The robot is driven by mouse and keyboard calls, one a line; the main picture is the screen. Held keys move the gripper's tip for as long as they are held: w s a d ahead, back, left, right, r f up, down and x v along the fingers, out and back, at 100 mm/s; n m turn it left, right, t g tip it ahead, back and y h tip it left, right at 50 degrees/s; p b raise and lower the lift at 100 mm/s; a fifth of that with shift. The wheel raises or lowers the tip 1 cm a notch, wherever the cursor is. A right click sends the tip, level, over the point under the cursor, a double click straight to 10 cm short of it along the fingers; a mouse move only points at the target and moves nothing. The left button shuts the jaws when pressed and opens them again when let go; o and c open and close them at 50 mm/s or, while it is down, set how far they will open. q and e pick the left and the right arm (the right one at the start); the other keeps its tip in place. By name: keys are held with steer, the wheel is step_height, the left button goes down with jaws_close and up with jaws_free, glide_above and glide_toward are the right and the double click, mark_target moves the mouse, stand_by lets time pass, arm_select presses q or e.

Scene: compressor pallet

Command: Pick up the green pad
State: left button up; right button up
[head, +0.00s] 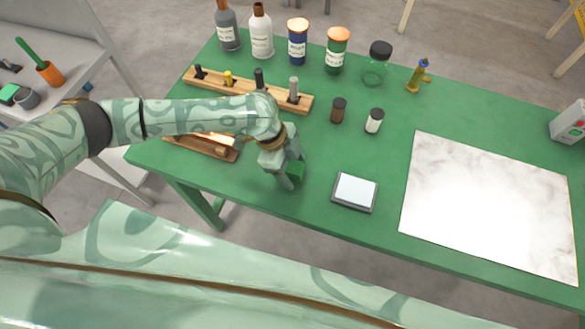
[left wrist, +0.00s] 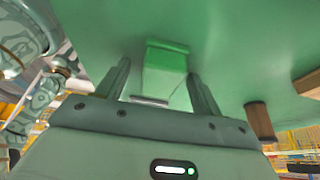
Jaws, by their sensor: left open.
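The green pad (head: 297,170) is a small green block on the green table, near its front edge. It is partly hidden behind my left gripper (head: 288,180) in the head view. In the left wrist view the pad (left wrist: 166,66) shows as a brighter green block between the two open fingers of my left gripper (left wrist: 159,72). A gap shows on either side of it, and I cannot tell whether either finger touches it. My right gripper is in neither view.
A grey scale with a pale top (head: 355,191) stands right of my left gripper. A white marble sheet (head: 490,205) lies farther right. A wooden rack (head: 245,92) with several pegs, two small vials, bottles and jars stand behind. A wooden tray (head: 205,146) lies left.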

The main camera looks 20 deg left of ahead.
mark_target(300, 171)
arm_select(q)
steer(key=shift+r, duration=0.1)
steer(key=c, duration=1.1)
steer(key=shift+o, duration=0.2)
steer(key=r, duration=0.1)
steer(key=r+p, duration=0.1)
steer(key=r, duration=0.1)
steer(key=r+p, duration=0.1)
steer(key=shift+s+d+r, duration=0.1)
steer(key=shift+s+r, duration=0.1)
steer(key=shift+s, duration=0.05)
steer(key=s+d+r+p, duration=0.5)
steer(key=s+r, duration=0.3)
steer(key=s, duration=0.4)
steer(key=shift+d+r, duration=0.3)
steer(key=shift+d, duration=0.25)
